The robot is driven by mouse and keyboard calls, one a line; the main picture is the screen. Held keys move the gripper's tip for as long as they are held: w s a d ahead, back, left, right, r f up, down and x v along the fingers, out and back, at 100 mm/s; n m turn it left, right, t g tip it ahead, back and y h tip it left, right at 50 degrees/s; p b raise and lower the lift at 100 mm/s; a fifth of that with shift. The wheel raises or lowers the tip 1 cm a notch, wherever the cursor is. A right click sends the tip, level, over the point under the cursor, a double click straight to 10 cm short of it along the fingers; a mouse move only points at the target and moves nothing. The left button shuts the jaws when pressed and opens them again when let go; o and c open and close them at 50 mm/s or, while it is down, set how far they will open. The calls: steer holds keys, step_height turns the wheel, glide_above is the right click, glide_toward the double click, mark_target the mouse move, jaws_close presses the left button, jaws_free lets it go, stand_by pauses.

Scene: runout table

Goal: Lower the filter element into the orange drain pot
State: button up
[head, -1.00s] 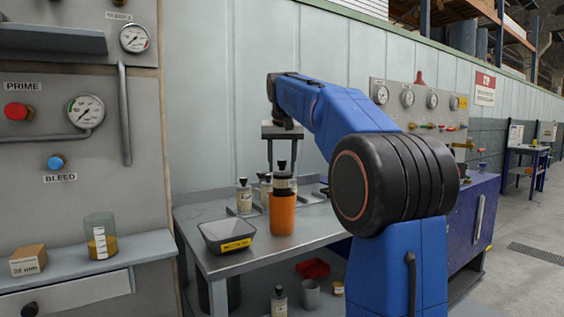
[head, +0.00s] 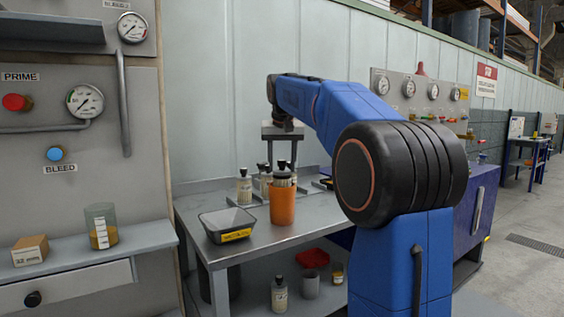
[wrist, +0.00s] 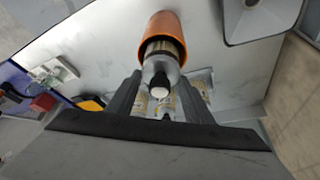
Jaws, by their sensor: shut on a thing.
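The orange drain pot (head: 283,210) stands upright on the grey bench. The filter element (head: 283,180), with a dark top and a pale body, sits upright over the pot's mouth with its lower part hidden inside the pot. My gripper (head: 282,166) is above the pot, shut on the element's top. In the wrist view, the orange pot (wrist: 163,24) is beyond the element (wrist: 160,66), whose black knob lies between the fingers of my gripper (wrist: 160,88). How deep the element reaches is hidden by the pot wall.
Labelled bottles (head: 244,189) stand close behind and left of the pot. A grey tray (head: 211,226) with a yellow label is at its left front. The bench top (head: 310,216) is clear at the right front.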

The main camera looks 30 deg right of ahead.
steer(key=shift+f, duration=0.95)
steer(key=o, duration=1.6)
steer(key=shift+o, duration=0.2)
steer(key=v, duration=1.7)
steer(key=shift+r, duration=0.15)
steer(key=shift+s, duration=0.1)
